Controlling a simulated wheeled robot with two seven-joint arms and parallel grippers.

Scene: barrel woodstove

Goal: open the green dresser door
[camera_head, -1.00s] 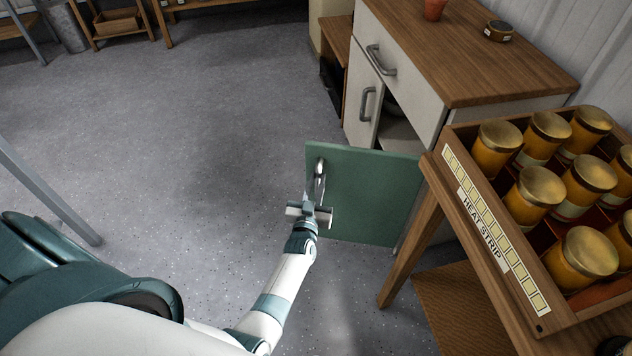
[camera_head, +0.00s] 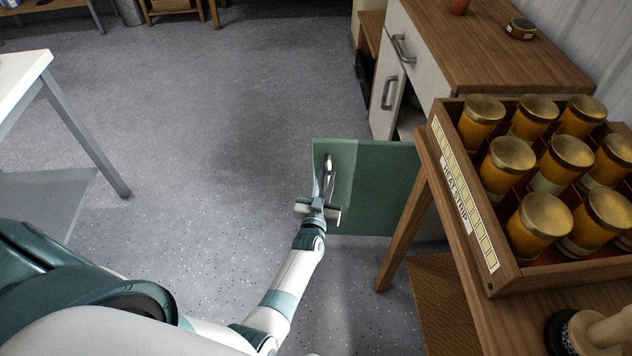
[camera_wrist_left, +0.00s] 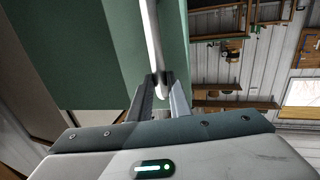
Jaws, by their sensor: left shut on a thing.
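The green dresser door (camera_head: 378,190) stands swung out from the white dresser with a wooden top (camera_head: 490,45). Its metal handle (camera_head: 328,172) is near the door's left edge. My left gripper (camera_head: 322,196) is at the lower part of this handle, shut on it. In the left wrist view the fingers (camera_wrist_left: 162,95) close around the lower end of the handle bar (camera_wrist_left: 152,40), with the green door (camera_wrist_left: 75,50) behind and to the left. The door's hinge side is hidden behind the wooden stand. My right gripper is not in view.
A wooden stand (camera_head: 400,230) with a tray of lidded jars (camera_head: 465,205) is close on the right, overlapping the door. A white dresser door (camera_head: 386,95) shows behind. A pale table (camera_head: 25,80) is at left. The floor (camera_head: 220,130) between is clear.

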